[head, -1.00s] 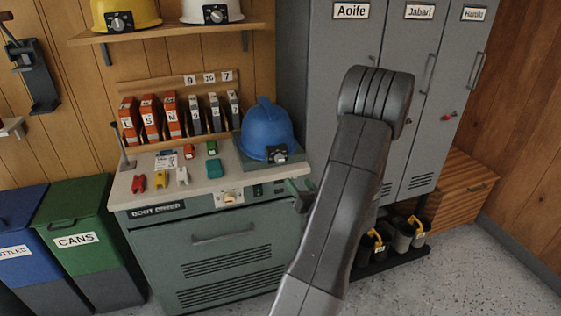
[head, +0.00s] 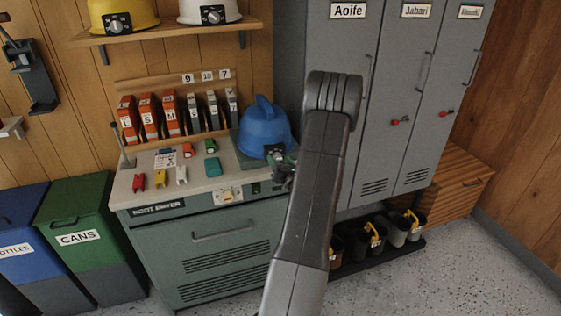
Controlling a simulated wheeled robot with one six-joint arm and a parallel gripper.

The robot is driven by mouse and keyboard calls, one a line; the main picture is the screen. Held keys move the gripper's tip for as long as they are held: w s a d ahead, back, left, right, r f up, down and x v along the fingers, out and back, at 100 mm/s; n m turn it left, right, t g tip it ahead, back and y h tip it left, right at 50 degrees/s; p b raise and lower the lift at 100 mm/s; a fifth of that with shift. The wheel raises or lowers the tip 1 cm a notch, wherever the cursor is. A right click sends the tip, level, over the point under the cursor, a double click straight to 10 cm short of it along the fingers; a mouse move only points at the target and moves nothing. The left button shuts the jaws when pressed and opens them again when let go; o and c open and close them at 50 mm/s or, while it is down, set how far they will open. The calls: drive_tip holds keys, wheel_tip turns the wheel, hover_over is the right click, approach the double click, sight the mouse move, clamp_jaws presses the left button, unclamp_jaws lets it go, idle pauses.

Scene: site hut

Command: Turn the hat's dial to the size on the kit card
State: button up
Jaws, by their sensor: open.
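The blue hard hat (head: 264,127) sits at the right end of the boot dryer's counter. Its dial faces front at the hat's lower edge, where my gripper (head: 284,164) partly covers it. My gripper is open, at or just in front of the dial; whether it touches cannot be told. My arm comes up from the bottom and bends down to the hat. A small white card (head: 165,159) lies on the counter, perhaps the kit card; its writing is too small to read. The dial's setting cannot be read.
On the counter (head: 217,185) lie red, yellow, white and green clips, left of the hat. Labelled orange and grey boxes (head: 171,113) stand behind. Yellow (head: 110,14) and white hats are on the shelf above. Grey lockers (head: 400,100) stand right, with boots below.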

drive_tip(key=c, duration=1)
drive_tip(key=shift+f+b, duration=0.1)
drive_tip(key=shift+b, duration=0.45)
